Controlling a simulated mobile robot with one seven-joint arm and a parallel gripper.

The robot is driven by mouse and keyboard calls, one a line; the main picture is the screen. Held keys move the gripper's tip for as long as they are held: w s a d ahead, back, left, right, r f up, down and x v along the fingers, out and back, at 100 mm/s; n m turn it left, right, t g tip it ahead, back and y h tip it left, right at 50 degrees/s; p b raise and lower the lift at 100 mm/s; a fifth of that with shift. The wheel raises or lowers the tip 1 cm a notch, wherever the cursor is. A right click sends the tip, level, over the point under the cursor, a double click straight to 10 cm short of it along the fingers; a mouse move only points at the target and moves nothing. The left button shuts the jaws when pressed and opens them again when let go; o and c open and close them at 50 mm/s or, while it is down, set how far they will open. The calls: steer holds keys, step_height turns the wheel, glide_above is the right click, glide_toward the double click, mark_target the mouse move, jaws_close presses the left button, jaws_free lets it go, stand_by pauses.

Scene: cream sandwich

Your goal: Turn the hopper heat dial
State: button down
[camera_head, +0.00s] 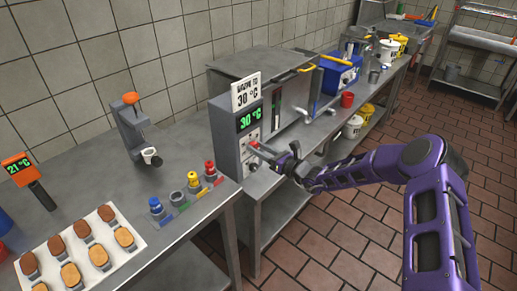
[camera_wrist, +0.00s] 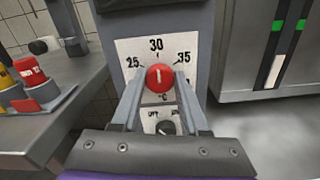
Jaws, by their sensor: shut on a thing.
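The hopper heat dial is a round red knob (camera_wrist: 160,77) on a pale plate (camera_wrist: 137,48) marked 25, 30 and 35 °C. Its white pointer mark stands upright, toward 30. My gripper (camera_wrist: 160,88) is shut on the red knob, one finger on each side; the fingers hide the lower part of the plate. In the head view my gripper (camera_head: 262,150) reaches the front of the grey control box from the right. The green display (camera_head: 250,119) on the box reads 30 °C. A white sign (camera_head: 246,93) above it also shows 30 °C.
A smaller dark knob (camera_wrist: 166,128) sits just below the red one, between my fingers. Several coloured-top bottles (camera_head: 193,182) stand left of the box. A tray (camera_head: 65,243) of sandwich pieces lies front left. The tiled floor at right is open.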

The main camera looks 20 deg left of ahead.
steer(key=shift+n, duration=0.3)
steer(key=shift+s+f+n+b, duration=0.1)
steer(key=shift+n+b, duration=1.65)
steer(key=shift+n, duration=1.05)
steer(key=shift+s+f+n+b, duration=0.1)
steer(key=shift+n+b, duration=1.65)
steer(key=shift+n, duration=1.05)
steer(key=shift+r, duration=0.1)
steer(key=shift+c, duration=2.1)
jaws_free()
